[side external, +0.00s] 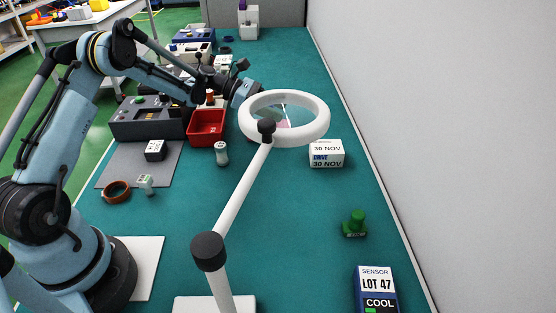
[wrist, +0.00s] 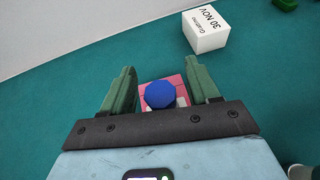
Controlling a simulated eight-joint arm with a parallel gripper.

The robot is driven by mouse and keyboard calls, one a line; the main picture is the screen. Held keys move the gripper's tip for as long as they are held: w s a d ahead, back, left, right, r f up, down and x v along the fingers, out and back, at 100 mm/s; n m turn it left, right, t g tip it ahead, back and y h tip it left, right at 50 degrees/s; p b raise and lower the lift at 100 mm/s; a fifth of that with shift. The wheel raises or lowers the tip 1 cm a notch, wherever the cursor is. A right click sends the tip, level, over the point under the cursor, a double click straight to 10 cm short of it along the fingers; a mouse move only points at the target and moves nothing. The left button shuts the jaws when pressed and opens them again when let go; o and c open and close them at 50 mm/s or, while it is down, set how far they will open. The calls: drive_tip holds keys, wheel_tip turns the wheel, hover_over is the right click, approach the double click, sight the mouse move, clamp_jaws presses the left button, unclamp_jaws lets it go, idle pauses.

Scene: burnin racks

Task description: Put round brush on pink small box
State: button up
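In the wrist view, a round blue object (wrist: 160,94), which may be the round brush seen end-on, lies between my fingers. It appears over the pink small box (wrist: 172,80), whose pink top shows around it. I cannot tell if it touches the box. My gripper (wrist: 162,88) has two green fingers, apart, with a visible gap on each side of the blue object. In the side external view, a bit of pink (side external: 284,124) shows through the magnifier ring, which hides most of my gripper and the brush.
The white magnifier ring lamp (side external: 309,133) stands in front. A white date box (side external: 326,154), green knob (side external: 355,224) and sensor box (side external: 376,288) are on the right. A red bin (side external: 206,126) and grey device (side external: 148,122) are at left.

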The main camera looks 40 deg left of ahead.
drive_tip(key=shift+a+r, duration=0.1)
drive_tip(key=shift+r, duration=0.15)
drive_tip(key=v, duration=1.2)
drive_tip(key=s+d+r+m+g+y, duration=0.1)
drive_tip(key=s+d+r+m+y, duration=0.2)
drive_tip(key=d+m, duration=0.25)
drive_tip(key=s+d+r+m+g+y, duration=0.1)
drive_tip(key=s+d+r+m+y, duration=0.2)
drive_tip(key=d, duration=0.4)
drive_tip(key=s+d+f+m+t+y, duration=0.1)
drive_tip(key=s+d+m+y, duration=0.1)
drive_tip(key=s+m, duration=0.5)
drive_tip(key=s+d+f+m+t+y, duration=0.1)
drive_tip(key=s+d+m+y, duration=0.1)
drive_tip(key=s+m, duration=0.5)
drive_tip(key=shift+f+m+y, duration=0.4)
drive_tip(key=shift+m+y, duration=0.4)
drive_tip(key=shift+m, duration=0.15)
